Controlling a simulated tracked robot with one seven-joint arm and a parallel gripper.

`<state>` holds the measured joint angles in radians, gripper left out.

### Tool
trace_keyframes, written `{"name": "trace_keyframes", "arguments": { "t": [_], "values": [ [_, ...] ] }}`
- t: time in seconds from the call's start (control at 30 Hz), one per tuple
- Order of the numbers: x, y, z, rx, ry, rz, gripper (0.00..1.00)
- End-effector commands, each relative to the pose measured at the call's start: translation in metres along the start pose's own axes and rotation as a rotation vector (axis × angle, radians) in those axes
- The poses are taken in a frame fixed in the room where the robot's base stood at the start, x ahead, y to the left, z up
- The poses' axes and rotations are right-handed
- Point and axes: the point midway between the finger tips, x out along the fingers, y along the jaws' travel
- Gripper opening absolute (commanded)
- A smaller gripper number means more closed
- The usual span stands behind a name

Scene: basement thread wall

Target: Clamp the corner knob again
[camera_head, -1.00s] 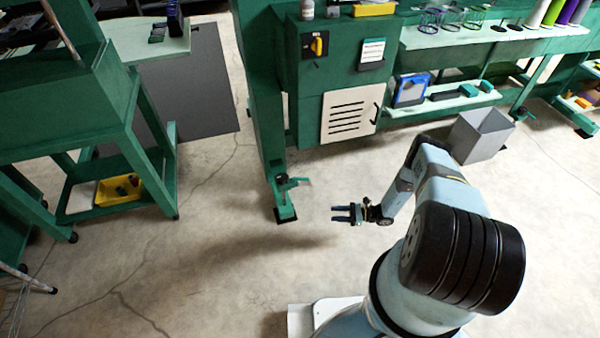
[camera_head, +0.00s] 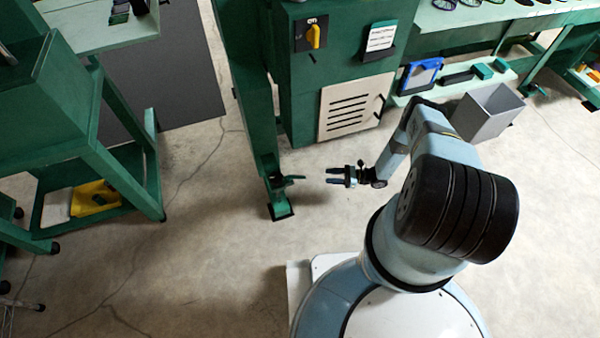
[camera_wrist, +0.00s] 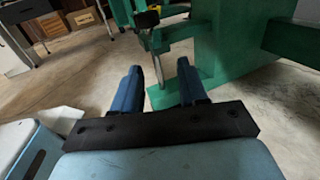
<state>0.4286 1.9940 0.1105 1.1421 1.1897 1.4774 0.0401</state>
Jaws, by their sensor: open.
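The corner knob seems to be the small green handle (camera_head: 287,179) low on the foot of the green corner post (camera_head: 256,130). In the wrist view a green arm with a thin upright rod (camera_wrist: 157,62), likely the same fitting, stands just beyond my fingertips. My gripper (camera_head: 328,176) is open and empty, to the right of the handle and pointing left at it, with a gap between them. In the wrist view its two blue fingers (camera_wrist: 158,70) are spread apart. I cannot tell how the handle lines up in height with the fingers.
A green cabinet (camera_head: 335,60) with a slotted panel stands behind the post. A grey bin (camera_head: 487,112) stands to the right. A green bench with a yellow tray (camera_head: 95,198) is at the left. The concrete floor between post and bench is clear.

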Motion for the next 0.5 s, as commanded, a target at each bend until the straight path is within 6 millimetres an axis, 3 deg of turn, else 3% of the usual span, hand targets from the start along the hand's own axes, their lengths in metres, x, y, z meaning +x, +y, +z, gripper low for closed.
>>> {"name": "trace_keyframes", "arguments": {
  "t": [0.2, 0.5],
  "values": [
    [0.048, 0.004, 0.0, 0.0, -0.002, 0.027, 0.43],
    [0.103, 0.006, 0.0, 0.001, -0.002, 0.031, 0.43]
  ]
}}
